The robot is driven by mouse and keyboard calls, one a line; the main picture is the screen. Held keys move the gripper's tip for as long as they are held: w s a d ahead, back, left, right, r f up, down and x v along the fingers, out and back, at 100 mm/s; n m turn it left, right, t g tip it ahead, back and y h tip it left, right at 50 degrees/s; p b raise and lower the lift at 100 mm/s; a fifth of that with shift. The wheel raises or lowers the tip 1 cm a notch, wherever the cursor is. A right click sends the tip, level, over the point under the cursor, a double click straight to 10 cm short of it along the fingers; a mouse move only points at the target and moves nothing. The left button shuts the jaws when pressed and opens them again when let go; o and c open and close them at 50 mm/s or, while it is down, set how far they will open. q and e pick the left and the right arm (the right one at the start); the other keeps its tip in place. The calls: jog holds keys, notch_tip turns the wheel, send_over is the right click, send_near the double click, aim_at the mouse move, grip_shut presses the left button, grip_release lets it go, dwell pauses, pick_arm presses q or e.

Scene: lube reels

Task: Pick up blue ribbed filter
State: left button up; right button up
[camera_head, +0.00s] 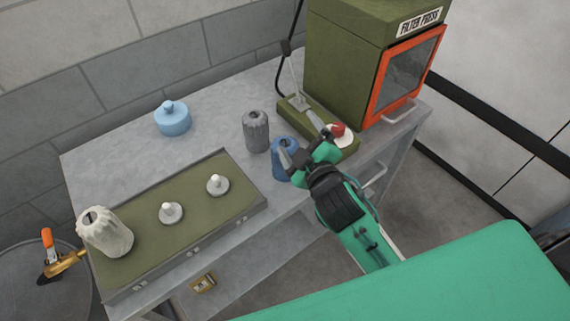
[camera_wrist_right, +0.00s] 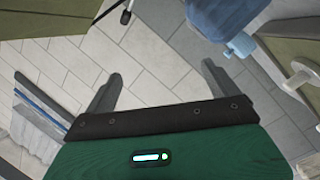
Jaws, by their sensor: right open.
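The blue ribbed filter (camera_head: 281,172) stands on the grey bench near its front edge, partly hidden by my right gripper. In the right wrist view a large blue shape, likely this filter (camera_wrist_right: 226,14), shows at the top edge, beyond the finger on the right. My right gripper (camera_head: 306,146) is open and sits just beside and above the filter. In the right wrist view its fingers (camera_wrist_right: 160,82) are spread with only floor visible between them. I cannot tell whether a finger touches the filter. My left gripper is not in view.
A grey ribbed filter (camera_head: 256,132) stands close behind the blue one. A green tray with pegs (camera_head: 150,245) holds a white filter (camera_head: 104,232). A green filter press (camera_head: 345,60) and a lever base with red button (camera_head: 338,130) stand right.

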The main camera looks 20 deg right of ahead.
jog(key=a+r+n+t+y, duration=0.2)
jog(key=a+r+n+y, duration=0.9)
jog(key=r+n+y, duration=0.5)
jog(key=s+a+n+g+y, duration=0.2)
jog(key=a+n+g+y, duration=0.4)
jog(key=n+g, duration=0.6)
jog(key=n+g+h, duration=0.7)
jog(key=n+h, duration=1.6)
send_over(285, 143)
jog(key=d, duration=0.1)
notch_tip(285, 143, down, 13)
notch_tip(285, 143, down, 8)
jog(key=p, duration=0.3)
jog(key=shift+r, duration=0.2)
jog(key=shift+a+f, duration=0.1)
jog(key=shift+f, duration=0.1)
jog(key=f+p, duration=0.3)
jog(key=f, duration=0.1)
jog(key=shift+a, duration=0.35)
jog(key=shift+w+f, duration=0.1)
jog(key=shift+f, duration=0.35)
jog(key=c, duration=1.4)
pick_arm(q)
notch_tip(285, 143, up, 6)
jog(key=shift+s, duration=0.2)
pick_arm(e)
jog(key=shift+c, duration=0.5)
